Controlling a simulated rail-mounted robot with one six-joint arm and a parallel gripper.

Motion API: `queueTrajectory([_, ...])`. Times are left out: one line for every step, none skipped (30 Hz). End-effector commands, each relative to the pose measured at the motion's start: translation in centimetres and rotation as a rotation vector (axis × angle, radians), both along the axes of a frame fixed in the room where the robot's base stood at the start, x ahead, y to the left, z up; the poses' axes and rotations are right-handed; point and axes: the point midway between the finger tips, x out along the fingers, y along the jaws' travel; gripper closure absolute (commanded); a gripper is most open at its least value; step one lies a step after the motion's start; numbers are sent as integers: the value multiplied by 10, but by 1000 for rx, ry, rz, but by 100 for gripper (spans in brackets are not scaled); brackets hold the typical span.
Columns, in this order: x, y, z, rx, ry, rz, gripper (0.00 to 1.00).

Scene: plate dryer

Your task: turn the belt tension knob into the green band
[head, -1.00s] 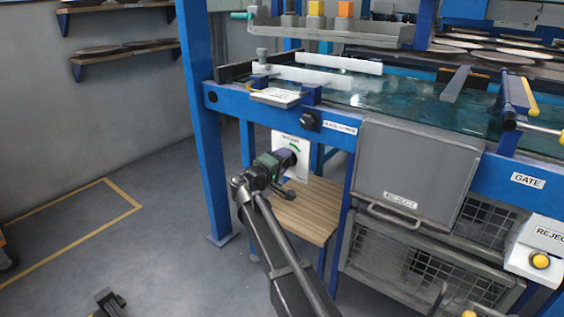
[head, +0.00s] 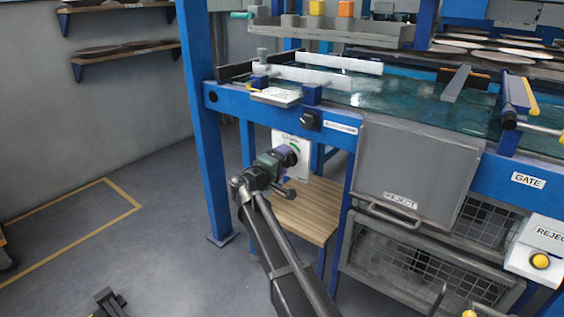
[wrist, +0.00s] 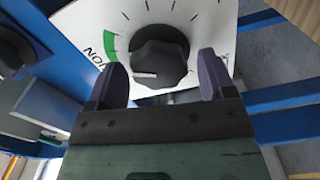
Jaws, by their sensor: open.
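The belt tension knob (wrist: 158,57) is dark and lobed, on a white dial plate (wrist: 191,17) with tick marks. In the head view my gripper (head: 283,159) is in front of the dial plate (head: 303,160) and hides most of the knob.
A black knob (head: 308,121) sits on the blue rail above the dial. A wooden shelf (head: 306,212) lies below my gripper. The grey reject box (head: 415,165) and a wire-mesh crate (head: 405,258) stand to the right. Open floor is at the left.

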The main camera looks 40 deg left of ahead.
Motion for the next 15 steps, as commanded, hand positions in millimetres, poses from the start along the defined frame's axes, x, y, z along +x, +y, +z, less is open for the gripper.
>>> queueTrajectory([-3, 0, 0, 0, 0, 1, 24])
queueTrajectory([-6, 0, 0, 0, 0, 1, 24])
queueTrajectory([-11, -1, 0, 0, 0, 1, 24])
queueTrajectory([-17, -1, 0, 0, 0, 2, 24])
queueTrajectory([-23, -1, 0, 0, 0, 2, 24])
queueTrajectory([-32, -2, 0, 0, -1, 3, 24])
queueTrajectory([-40, -2, 0, 0, 0, 3, 24])
queueTrajectory([-49, -3, 0, 0, 0, 3, 24])
queueTrajectory([-59, -4, 0, 0, 0, 3, 24])
queueTrajectory([-67, -4, 0, 0, 0, 3, 24])
queueTrajectory([-74, -4, 0, 0, 0, 3, 24])
queueTrajectory([-83, -4, 0, 0, 0, 3, 24])
queueTrajectory([-89, -4, 0, 0, 1, 2, 24])
queueTrajectory([-94, -4, 0, 0, 0, 2, 24])
queueTrajectory([-100, -4, 0, 0, 0, 2, 24])
